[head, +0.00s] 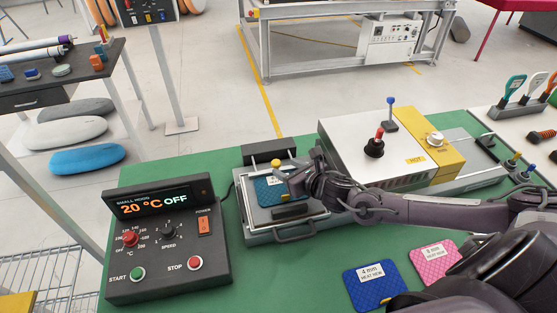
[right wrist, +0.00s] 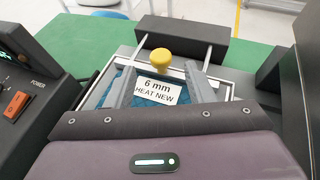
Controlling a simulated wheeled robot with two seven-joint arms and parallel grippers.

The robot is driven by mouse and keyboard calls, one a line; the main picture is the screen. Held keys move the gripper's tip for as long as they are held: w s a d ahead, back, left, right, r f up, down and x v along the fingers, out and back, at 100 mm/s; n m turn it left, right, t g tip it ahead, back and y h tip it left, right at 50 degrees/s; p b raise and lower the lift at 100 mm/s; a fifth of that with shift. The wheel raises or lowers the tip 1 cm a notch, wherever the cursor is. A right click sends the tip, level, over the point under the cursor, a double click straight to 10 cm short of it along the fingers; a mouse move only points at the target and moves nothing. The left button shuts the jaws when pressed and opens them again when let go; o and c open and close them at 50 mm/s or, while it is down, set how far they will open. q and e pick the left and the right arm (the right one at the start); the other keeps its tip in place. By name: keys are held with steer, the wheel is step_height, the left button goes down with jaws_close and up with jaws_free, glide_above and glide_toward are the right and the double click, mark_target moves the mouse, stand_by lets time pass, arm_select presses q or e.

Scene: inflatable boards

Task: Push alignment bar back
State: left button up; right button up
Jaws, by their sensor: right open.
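A metal tray fixture (head: 322,222) sits on the green table with a blue patterned sample (head: 263,198) in it. The sample also shows in the right wrist view, with a "6 mm HEAT NEW" label (right wrist: 157,91). A black bar (head: 264,152) crosses the fixture's far end; it shows in the right wrist view (right wrist: 182,39) with two metal rods running toward me. A yellow knob (right wrist: 161,58) stands between the rods. My right gripper (right wrist: 160,75) is open over the sample, its fingers either side of the label and the knob just beyond the tips. Contact with the knob cannot be told. My left gripper is not in view.
A black control box (head: 168,240) reading 20 °C OFF stands left of the fixture. A white and yellow machine (head: 370,150) marked HOT stands to its right. A blue 4 mm sample (head: 375,286) and a pink sample (head: 433,262) lie at the front right.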

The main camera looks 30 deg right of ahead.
mark_target(278, 163)
steer(key=x, duration=0.4)
steer(key=shift+r+p, duration=0.1)
steer(key=shift+p, duration=0.2)
steer(key=shift+w+f, duration=0.3)
steer(key=shift+w, duration=0.2)
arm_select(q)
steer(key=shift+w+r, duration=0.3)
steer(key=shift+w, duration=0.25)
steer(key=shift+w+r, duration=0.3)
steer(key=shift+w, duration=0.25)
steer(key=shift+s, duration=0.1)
arm_select(e)
steer(key=shift+c, duration=0.7)
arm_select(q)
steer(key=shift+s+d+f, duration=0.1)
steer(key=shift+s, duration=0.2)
arm_select(e)
jaws_close()
